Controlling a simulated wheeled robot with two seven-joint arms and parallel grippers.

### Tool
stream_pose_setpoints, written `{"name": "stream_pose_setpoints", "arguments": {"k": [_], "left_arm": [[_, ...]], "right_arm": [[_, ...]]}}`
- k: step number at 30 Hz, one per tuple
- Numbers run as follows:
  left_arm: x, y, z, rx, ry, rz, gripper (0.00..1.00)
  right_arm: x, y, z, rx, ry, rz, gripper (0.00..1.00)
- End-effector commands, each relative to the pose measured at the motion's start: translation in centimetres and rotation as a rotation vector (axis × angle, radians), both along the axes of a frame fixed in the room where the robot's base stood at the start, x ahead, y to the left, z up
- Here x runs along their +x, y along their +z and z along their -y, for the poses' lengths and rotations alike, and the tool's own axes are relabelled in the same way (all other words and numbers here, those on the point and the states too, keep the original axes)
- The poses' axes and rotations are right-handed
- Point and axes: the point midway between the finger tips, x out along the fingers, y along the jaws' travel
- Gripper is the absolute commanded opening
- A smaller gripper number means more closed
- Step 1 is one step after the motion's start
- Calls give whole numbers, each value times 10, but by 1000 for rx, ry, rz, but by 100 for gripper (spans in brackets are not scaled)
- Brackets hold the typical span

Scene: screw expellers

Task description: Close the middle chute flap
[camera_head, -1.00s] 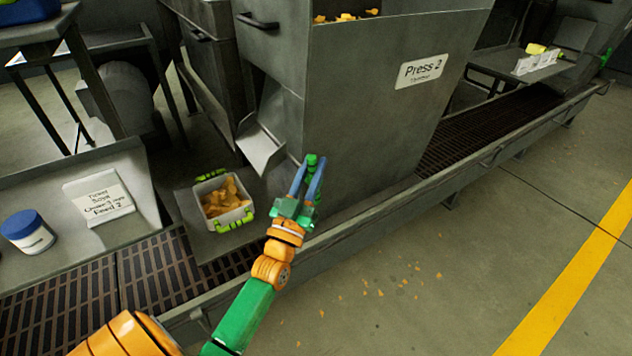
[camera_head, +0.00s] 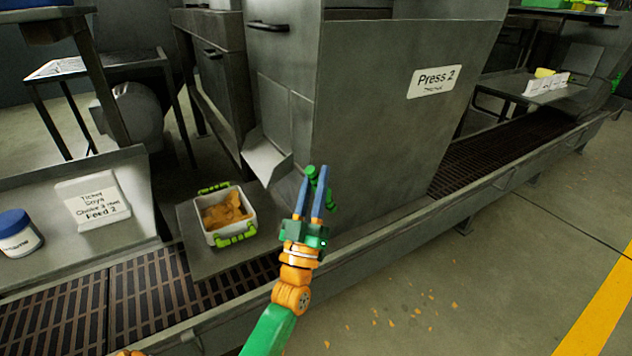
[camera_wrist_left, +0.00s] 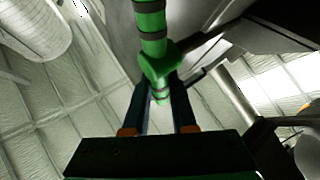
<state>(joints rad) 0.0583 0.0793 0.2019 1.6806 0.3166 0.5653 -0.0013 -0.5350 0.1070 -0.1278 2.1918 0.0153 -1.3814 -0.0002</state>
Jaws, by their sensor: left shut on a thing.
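Press 2 is a large grey machine (camera_head: 375,135) in the middle of the head view. A metal chute (camera_head: 266,158) juts from its lower left side; I cannot clearly make out a flap there. My left gripper (camera_head: 318,188) is in front of the machine, right of the chute. Its blue fingers are closed around a green handle (camera_head: 313,173), whose foot is partly hidden. In the left wrist view the green handle with dark bands (camera_wrist_left: 152,35) runs up from between the fingers (camera_wrist_left: 160,95).
A white bin with green clips (camera_head: 211,238) holds orange-yellow pieces below the chute. A sign (camera_head: 93,200) and a blue-lidded jar (camera_head: 18,235) stand on a shelf at left. A rail edges the floor grating (camera_head: 140,290). Crumbs lie on the open floor at right.

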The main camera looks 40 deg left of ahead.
Motion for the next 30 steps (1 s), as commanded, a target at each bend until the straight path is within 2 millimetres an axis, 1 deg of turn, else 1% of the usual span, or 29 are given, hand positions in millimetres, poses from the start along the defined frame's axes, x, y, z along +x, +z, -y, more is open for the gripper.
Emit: {"name": "stream_pose_setpoints", "arguments": {"k": [5,6,9,17,19,24,27,30], "left_arm": [[0,0,0,-1,-1,2,0],[0,0,0,-1,-1,2,30],[0,0,0,-1,-1,1,55],[0,0,0,-1,-1,0,55],[-4,-4,2,-1,-1,-1,55],[-29,-29,11,-3,0,-5,55],[-41,-41,16,-1,-1,-4,55],[-48,-46,19,-1,-1,-2,55]], "right_arm": [[0,0,0,0,0,0,0],[0,0,0,0,0,0,0],[0,0,0,0,0,1,0],[1,0,0,1,-1,2,0],[1,0,0,1,-1,3,0],[1,-1,0,1,-1,3,0],[0,-4,0,-1,-1,-5,0],[-1,-3,0,-1,-1,-6,0]]}}
